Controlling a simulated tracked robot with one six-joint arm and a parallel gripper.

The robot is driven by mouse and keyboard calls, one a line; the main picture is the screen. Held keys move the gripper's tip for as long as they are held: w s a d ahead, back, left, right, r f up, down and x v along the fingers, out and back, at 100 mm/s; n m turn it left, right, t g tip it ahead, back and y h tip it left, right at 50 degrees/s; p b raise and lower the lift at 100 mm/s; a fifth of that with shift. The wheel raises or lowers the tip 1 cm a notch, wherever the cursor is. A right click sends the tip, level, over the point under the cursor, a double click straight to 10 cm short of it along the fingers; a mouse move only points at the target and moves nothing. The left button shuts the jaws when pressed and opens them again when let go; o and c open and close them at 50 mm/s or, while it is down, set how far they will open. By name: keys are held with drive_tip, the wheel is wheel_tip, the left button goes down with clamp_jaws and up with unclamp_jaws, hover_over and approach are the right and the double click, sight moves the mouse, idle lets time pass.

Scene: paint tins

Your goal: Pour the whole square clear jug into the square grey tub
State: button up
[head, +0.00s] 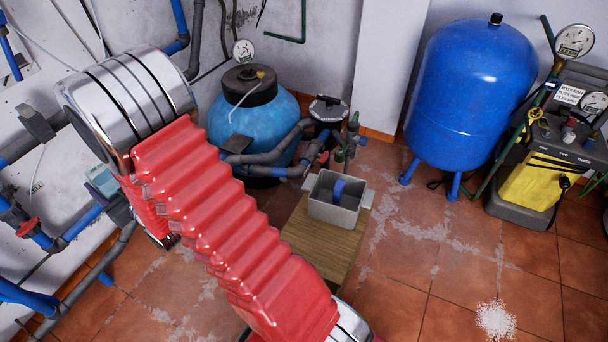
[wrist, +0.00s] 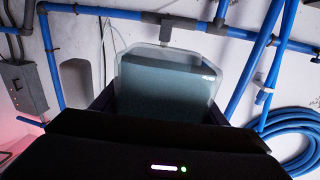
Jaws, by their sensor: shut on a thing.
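The square clear jug (wrist: 165,88) fills the middle of the wrist view, with blue-grey liquid up to near its rim. My gripper (wrist: 162,112) is shut on it, with dark fingers on both sides. The jug's lower part is hidden behind the gripper body. In the head view a pale part of the jug (head: 100,179) shows at the left, mostly behind my red-sleeved arm. The square grey tub (head: 334,212) stands upright and open on a wooden stand, well to the right of the jug. A blue thing (head: 338,189) shows inside the tub.
The wooden stand (head: 318,241) is partly hidden by my arm. A blue round tank (head: 255,125) and grey pipes are close behind the tub. A tall blue tank (head: 470,90) and a yellow-black machine (head: 540,170) stand at right. Wall pipes run near the jug.

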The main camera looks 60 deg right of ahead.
drive_tip(key=shift+a+r, duration=0.1)
drive_tip(key=shift+a, duration=0.15)
drive_tip(key=s+d+f+m+g+h, duration=0.2)
drive_tip(key=d+f+m+h, duration=0.15)
drive_tip(key=d, duration=0.75)
drive_tip(key=s+d+f+m+g+h, duration=0.1)
drive_tip(key=s+d+f+m+h, duration=0.2)
drive_tip(key=d, duration=0.8)
drive_tip(key=s+d+f+m+g+h, duration=0.1)
drive_tip(key=d+f+m+g+h, duration=0.3)
drive_tip(key=d, duration=0.7)
drive_tip(key=s+d+f+m+g+h, duration=0.3)
drive_tip(key=s+d+f+g, duration=0.1)
drive_tip(key=s+d, duration=0.7)
drive_tip(key=s+d+f+m+g+h, duration=0.3)
drive_tip(key=s+d+f+g+h, duration=0.1)
drive_tip(key=s+d, duration=0.65)
drive_tip(key=s+d+f+m+g, duration=0.2)
drive_tip(key=s+f+g, duration=0.1)
drive_tip(key=s, duration=0.6)
drive_tip(key=s+d+f+m+g, duration=0.2)
drive_tip(key=s+g, duration=0.3)
drive_tip(key=s, duration=0.5)
drive_tip(key=shift+s+d+f+m+g+y, duration=0.3)
drive_tip(key=shift+d+f+m+y, duration=0.1)
drive_tip(key=shift+f, duration=0.15)
drive_tip(key=shift+a+f, duration=0.1)
